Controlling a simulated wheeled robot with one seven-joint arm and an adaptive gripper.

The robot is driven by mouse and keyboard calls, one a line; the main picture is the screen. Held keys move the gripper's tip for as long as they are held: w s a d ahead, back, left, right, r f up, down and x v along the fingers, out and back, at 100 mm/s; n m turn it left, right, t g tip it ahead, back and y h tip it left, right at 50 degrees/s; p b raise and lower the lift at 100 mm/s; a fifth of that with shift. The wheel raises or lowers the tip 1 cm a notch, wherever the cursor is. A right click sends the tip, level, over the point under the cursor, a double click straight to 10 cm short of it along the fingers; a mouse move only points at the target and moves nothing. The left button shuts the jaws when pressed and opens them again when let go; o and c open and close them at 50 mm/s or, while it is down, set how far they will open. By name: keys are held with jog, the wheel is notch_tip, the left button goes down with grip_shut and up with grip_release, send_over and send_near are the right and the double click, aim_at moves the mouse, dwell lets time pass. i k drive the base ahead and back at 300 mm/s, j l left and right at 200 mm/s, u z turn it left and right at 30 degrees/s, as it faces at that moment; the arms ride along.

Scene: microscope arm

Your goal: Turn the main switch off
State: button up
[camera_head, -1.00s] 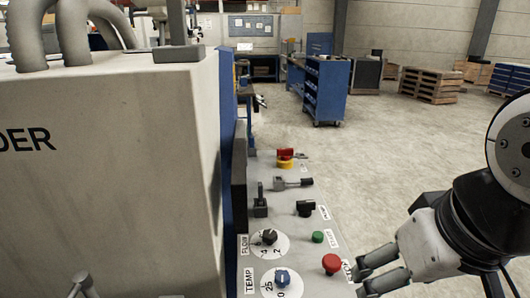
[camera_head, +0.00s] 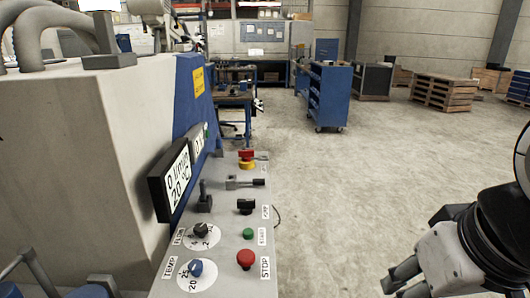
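A rotary switch with a red handle (camera_head: 246,155) on a yellow base (camera_head: 247,166) sits at the far end of the sloping grey control panel (camera_head: 225,270); it looks like the main switch. Its exact handle angle is too small to tell. My gripper (camera_head: 394,289) is at the lower right, to the right of the panel and well apart from the switch. Its two fingers are spread with nothing between them, and the lower one is partly cut off by the frame edge.
The panel also carries a grey lever (camera_head: 245,183), a black knob (camera_head: 245,206), a green button (camera_head: 247,233), a red stop button (camera_head: 245,259) and FLOW (camera_head: 201,230) and TEMP (camera_head: 196,268) dials. A display (camera_head: 178,178) stands left. Open floor lies right; a blue cabinet (camera_head: 328,95) stands beyond.

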aim_at(247, 155)
jog(key=i+l, duration=0.1)
jog(key=l, duration=0.3)
jog(key=i+l, duration=0.1)
jog(key=l, duration=0.7)
jog(key=i+l, duration=0.2)
jog(key=i, duration=0.3)
jog(key=i+l+u, duration=0.1)
jog(key=i, duration=0.45)
jog(key=i+j, duration=0.15)
jog(key=i, duration=0.25)
jog(key=i+j, duration=0.15)
jog(key=i, duration=0.25)
